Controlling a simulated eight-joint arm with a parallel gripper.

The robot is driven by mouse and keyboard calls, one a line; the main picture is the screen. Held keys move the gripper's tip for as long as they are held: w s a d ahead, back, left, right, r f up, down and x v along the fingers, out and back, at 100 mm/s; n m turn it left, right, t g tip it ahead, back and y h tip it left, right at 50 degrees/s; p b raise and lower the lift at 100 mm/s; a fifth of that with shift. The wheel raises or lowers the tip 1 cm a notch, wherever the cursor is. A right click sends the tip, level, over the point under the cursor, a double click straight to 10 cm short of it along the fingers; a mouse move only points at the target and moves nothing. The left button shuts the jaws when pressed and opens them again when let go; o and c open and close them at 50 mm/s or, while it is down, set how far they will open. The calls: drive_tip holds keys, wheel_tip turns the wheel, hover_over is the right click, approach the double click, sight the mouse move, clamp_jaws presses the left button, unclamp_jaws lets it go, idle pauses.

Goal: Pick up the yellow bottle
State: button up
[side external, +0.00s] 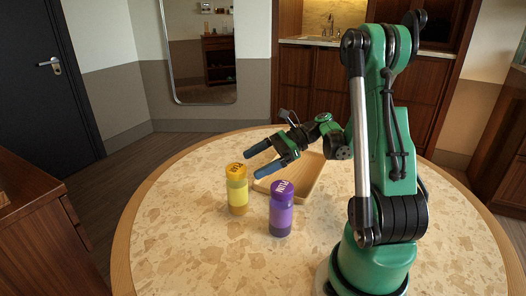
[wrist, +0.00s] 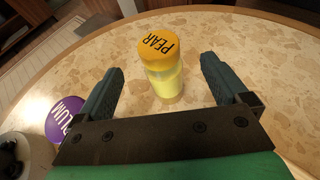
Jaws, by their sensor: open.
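The yellow bottle (side external: 237,190) has an orange-yellow cap and stands upright on the round table, left of the purple bottle. In the wrist view the yellow bottle (wrist: 164,72) shows "PEAR" on its cap and stands ahead, between the lines of the two fingers. My gripper (side external: 250,163) is open and empty, with its blue-grey fingers close to the yellow bottle on its right and far side. In the wrist view my gripper (wrist: 163,72) has its fingers apart, one to each side of the bottle, with no contact visible.
A purple bottle (side external: 281,210) stands close by on the right; its cap (wrist: 64,118) reads "PLUM" at the wrist view's left. A shallow wooden tray (side external: 304,182) lies behind it, partly hidden by my arm. The front and left of the speckled table (side external: 180,230) are clear.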

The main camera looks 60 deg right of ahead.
sight(236, 173)
drive_tip(key=x, duration=0.5)
drive_tip(key=shift+w+a+f, duration=0.15)
drive_tip(key=shift+a, duration=0.05)
clamp_jaws()
